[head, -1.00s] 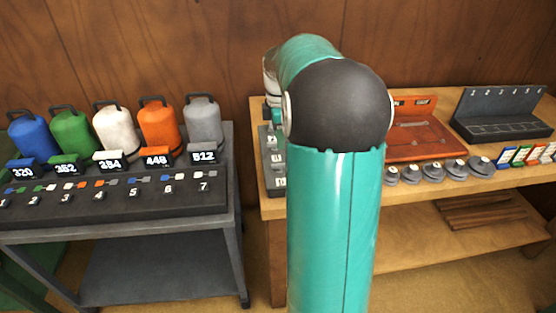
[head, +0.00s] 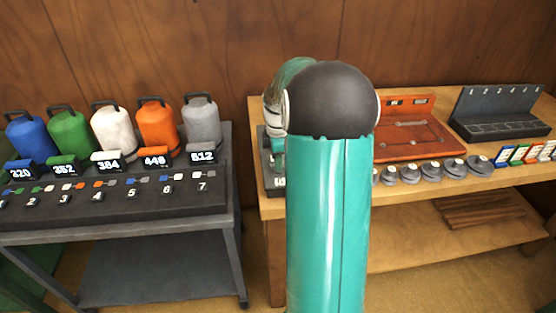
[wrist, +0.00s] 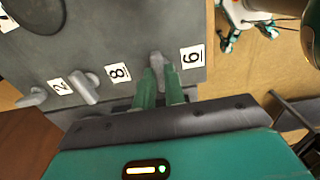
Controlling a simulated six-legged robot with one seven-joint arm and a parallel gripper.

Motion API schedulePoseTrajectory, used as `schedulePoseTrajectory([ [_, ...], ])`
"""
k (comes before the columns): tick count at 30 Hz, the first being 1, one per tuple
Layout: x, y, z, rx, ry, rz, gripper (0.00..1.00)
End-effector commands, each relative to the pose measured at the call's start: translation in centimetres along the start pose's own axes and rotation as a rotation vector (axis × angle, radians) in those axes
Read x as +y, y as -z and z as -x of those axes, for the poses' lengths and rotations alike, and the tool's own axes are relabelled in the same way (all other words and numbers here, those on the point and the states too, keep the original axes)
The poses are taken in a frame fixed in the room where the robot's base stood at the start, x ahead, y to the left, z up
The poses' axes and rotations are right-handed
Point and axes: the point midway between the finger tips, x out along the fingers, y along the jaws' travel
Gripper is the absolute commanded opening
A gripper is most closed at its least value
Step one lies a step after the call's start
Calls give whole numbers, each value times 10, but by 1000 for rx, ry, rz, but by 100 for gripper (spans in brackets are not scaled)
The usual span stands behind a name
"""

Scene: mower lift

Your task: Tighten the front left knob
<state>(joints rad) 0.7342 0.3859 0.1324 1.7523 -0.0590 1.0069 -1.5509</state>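In the wrist view a dark grey panel (wrist: 120,35) carries a row of grey lever-shaped knobs beside white number labels. One knob (wrist: 84,88) sits between the labels that look like 2 and 8. Another knob (wrist: 156,62) sits between the 8 and a label reading 6 or 9. My gripper (wrist: 161,78) has its two green fingers apart at this last knob, with the knob's handle between or just beyond the tips. I cannot tell whether they touch it. The frames do not show which knob is the front left one. In the head view my arm hides the gripper.
A dark cart (head: 236,215) at the left holds coloured canisters and numbered keys. A wooden bench (head: 400,200) at the right holds an orange tray (head: 415,140), a black rack (head: 500,118), grey knobs and coloured cards. Part of the panel shows left of my arm.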

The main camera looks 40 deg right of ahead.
Motion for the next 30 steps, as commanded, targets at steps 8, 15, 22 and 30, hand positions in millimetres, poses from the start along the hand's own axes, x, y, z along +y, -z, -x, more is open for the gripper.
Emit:
schedulePoseTrajectory([
  [8, 0, 0, 0, 0, 0, -5, 0],
  [15, 0, 0, 1, 1, 0, -63, 0],
  [22, 0, 0, 1, 0, 0, -205, 0],
  [30, 0, 1, 1, 0, -1, -450, 0],
])
